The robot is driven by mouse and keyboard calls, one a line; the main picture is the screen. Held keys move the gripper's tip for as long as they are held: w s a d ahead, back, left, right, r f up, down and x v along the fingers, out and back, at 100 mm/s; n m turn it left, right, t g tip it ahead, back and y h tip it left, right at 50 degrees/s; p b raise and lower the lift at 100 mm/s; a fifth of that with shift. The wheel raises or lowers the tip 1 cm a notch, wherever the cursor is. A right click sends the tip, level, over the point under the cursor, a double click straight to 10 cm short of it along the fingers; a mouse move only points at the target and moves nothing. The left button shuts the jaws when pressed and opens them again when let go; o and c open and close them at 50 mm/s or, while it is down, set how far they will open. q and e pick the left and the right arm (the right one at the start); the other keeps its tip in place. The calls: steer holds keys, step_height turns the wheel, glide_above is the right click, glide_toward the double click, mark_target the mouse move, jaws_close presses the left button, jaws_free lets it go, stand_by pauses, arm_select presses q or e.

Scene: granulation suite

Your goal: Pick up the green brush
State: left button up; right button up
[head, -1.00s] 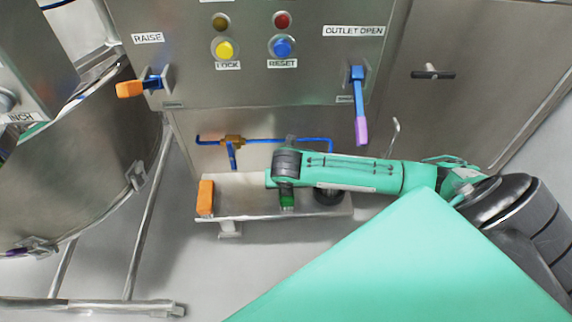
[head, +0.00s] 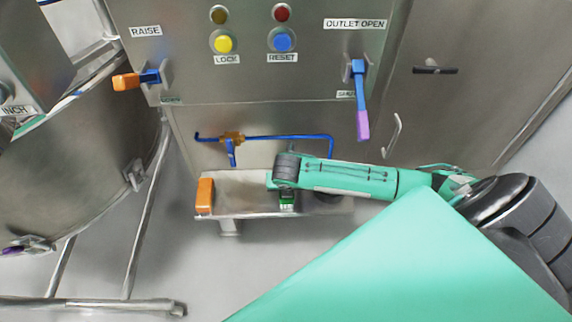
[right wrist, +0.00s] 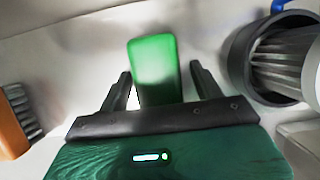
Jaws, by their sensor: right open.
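The green brush (right wrist: 154,62) shows in the right wrist view as a bright green block above a pale shelf surface. My right gripper (right wrist: 161,76) is open, with one finger on each side of the green block and visible gaps between. No bristles of the green brush show in that view. In the head view, my right forearm reaches in from the right over the shelf (head: 245,210). A small green part below my wrist is too small to tell as brush or gripper. My left gripper is not in view.
An orange brush (head: 205,196) stands at the shelf's left end and also shows in the right wrist view (right wrist: 10,130). A dark cup (right wrist: 262,75) holding a grey-bristled thing is to the right. Blue piping (head: 285,138) and a blue-purple lever (head: 361,100) are behind.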

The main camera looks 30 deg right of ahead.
steer(key=shift+f+p, duration=0.2)
steer(key=shift+p, duration=0.15)
steer(key=c, duration=1.1)
